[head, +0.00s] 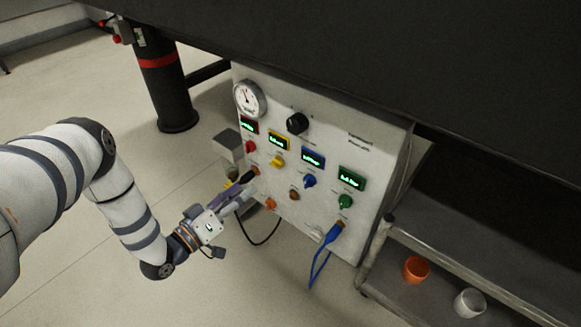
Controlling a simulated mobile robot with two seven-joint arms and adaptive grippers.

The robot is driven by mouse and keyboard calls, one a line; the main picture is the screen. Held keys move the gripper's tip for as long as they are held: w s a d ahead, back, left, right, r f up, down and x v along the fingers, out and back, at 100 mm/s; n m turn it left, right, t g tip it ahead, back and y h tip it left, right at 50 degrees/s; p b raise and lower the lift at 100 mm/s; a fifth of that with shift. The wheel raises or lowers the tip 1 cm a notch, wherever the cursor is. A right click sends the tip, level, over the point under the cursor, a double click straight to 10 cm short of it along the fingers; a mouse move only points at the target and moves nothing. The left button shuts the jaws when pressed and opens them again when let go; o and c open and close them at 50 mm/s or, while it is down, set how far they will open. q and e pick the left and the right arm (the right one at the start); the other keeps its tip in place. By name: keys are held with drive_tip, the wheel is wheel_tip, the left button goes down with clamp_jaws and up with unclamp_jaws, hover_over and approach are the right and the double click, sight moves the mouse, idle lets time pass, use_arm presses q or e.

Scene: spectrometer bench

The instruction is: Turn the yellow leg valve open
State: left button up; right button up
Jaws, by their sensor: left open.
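The yellow knob (277,161) sits on the white panel (325,135) under a yellow-framed display (279,140). It is second from the left in a row with red (250,147), blue (309,181) and green (345,201) knobs. My left gripper (243,190) is open, in front of the panel's lower left part. It is below and left of the yellow knob and apart from it. A dark plug (250,174) shows right by the fingertips; I cannot tell whether they touch it. My right gripper is out of view.
A round gauge (249,98) and black knob (297,123) are on the panel's upper part. A blue cable (330,236) hangs from its lower right. A shelf at right holds an orange cup (416,269) and white cup (470,303). A dark tabletop overhangs the panel.

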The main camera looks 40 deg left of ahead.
sight(277, 163)
use_arm(q)
drive_tip(key=w+d+b, duration=0.1)
drive_tip(key=w+b, duration=0.1)
drive_tip(key=w, duration=0.9)
drive_tip(key=shift+r+b, duration=0.3)
drive_tip(key=shift+b, duration=0.05)
clamp_jaws()
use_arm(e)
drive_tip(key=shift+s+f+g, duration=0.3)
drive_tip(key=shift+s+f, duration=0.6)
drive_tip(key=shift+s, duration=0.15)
